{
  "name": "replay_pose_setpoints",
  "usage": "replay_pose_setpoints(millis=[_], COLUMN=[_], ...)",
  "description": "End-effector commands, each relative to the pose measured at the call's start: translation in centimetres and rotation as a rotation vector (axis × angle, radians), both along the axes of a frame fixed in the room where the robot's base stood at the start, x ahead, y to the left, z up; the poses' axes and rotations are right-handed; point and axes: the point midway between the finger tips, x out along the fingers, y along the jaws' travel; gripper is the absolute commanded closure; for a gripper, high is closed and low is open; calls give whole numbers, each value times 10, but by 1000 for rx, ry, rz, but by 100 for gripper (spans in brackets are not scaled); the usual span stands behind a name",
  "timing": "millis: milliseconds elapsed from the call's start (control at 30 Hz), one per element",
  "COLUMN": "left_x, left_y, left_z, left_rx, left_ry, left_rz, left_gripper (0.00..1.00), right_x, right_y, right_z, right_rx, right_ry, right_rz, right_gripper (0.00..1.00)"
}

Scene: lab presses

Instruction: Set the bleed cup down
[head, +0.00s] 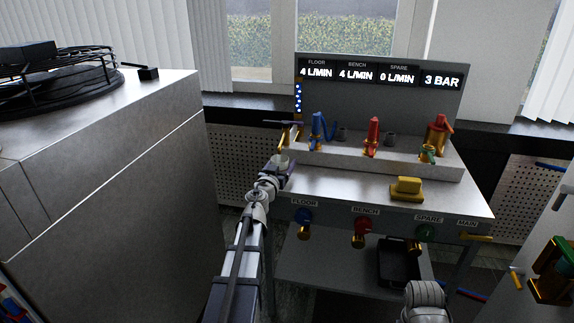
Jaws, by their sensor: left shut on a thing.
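My left gripper (279,172) is shut on a small pale cup (282,160), which I take as the bleed cup. The cup is at the left end of the metal bench (340,187), beside the raised step. I cannot tell whether its base touches the bench top. The gripper hides its lower part. My right arm shows only as a piece at the bottom edge, and its gripper is out of view.
Blue (316,130), red (373,136) and brass-and-red (438,134) fittings stand on the step. A yellow block (407,188) sits on the bench's right half. The bench top between cup and block is clear. Coloured valves line the front. A grey cabinet (110,180) stands left.

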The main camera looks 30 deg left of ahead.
Motion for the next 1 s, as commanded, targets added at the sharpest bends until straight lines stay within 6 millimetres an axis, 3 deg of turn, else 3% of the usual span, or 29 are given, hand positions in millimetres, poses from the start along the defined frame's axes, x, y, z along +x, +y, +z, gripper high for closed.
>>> replay_pose_setpoints(millis=[233, 267, 500, 900, 1000], left_x=[0, 0, 0, 0, -12], left_y=[0, 0, 0, 0, -3], left_z=[-4, -4, -3, 3, 0], left_rx=[0, 0, 0, 0, 0], left_ry=[0, 0, 0, 0, 0], left_rz=[1, 1, 1, 1, 1], left_gripper=[82, 26, 0, 0, 0], right_x=[0, 0, 0, 0, 0], right_y=[0, 0, 0, 0, 0], right_z=[-4, -4, -3, 3, 0], right_rx=[-1, -1, -1, 0, 0], right_ry=[0, 0, 0, 0, 0], right_rz=[0, 0, 0, 0, 0], right_gripper=[50, 50, 50, 50, 50])
